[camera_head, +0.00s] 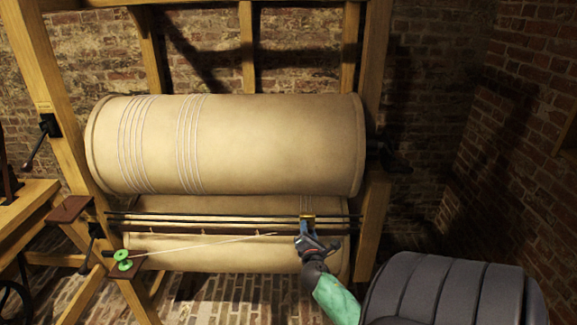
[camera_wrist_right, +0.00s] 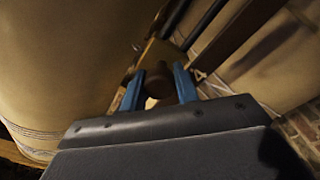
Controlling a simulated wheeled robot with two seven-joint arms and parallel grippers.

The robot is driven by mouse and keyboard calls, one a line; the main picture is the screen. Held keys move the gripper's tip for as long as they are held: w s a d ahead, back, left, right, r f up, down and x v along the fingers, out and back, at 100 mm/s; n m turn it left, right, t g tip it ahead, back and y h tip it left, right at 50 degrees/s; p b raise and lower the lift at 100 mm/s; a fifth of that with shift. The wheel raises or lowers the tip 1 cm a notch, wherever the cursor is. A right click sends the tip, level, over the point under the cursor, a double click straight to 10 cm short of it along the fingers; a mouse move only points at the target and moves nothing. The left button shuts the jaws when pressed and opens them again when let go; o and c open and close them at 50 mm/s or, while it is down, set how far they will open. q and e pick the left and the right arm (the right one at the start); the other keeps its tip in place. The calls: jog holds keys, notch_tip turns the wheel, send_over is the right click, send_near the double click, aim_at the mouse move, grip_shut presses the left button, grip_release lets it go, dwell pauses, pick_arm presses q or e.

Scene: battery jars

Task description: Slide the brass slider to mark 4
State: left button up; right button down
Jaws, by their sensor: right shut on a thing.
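The brass slider (camera_head: 307,217) sits on the dark rails (camera_head: 220,214) in front of the large drum, near their right end in the head view. My right gripper (camera_head: 308,237) reaches it from the front. In the right wrist view its blue fingers (camera_wrist_right: 158,88) are shut on the slider's dark round knob (camera_wrist_right: 157,77); the brass plate (camera_wrist_right: 160,53) shows behind. A mark 4 (camera_wrist_right: 200,75) is on the wooden strip just right of the fingers. The slider's exact offset from it is hard to tell. My left gripper is not in view.
A big tan drum (camera_head: 270,140) wound with several pale turns hangs above the rails, with another cylinder (camera_head: 200,256) below. A green spool (camera_head: 122,258) on the left feeds a pale cord (camera_head: 205,243) rightward. Wooden posts (camera_head: 371,215) frame the machine; brick walls surround it.

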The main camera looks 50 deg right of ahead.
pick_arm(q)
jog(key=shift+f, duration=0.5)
pick_arm(e)
jog(key=shift+s+d, duration=0.75)
jog(key=shift+s, duration=0.1)
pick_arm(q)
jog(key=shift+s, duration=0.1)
pick_arm(e)
jog(key=c, duration=1.4)
grip_release()
jog(key=o, duration=0.3)
jog(key=shift+s+d, duration=0.1)
jog(key=shift+s, duration=0.1)
jog(key=shift+o, duration=0.2)
jog(key=shift+s+a, duration=0.1)
jog(key=shift+a, duration=0.25)
pick_arm(q)
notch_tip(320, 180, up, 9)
jog(key=b, duration=0.2)
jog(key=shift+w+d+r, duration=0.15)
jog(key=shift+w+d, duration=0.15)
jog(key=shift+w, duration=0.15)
pick_arm(e)
jog(key=v, duration=0.7)
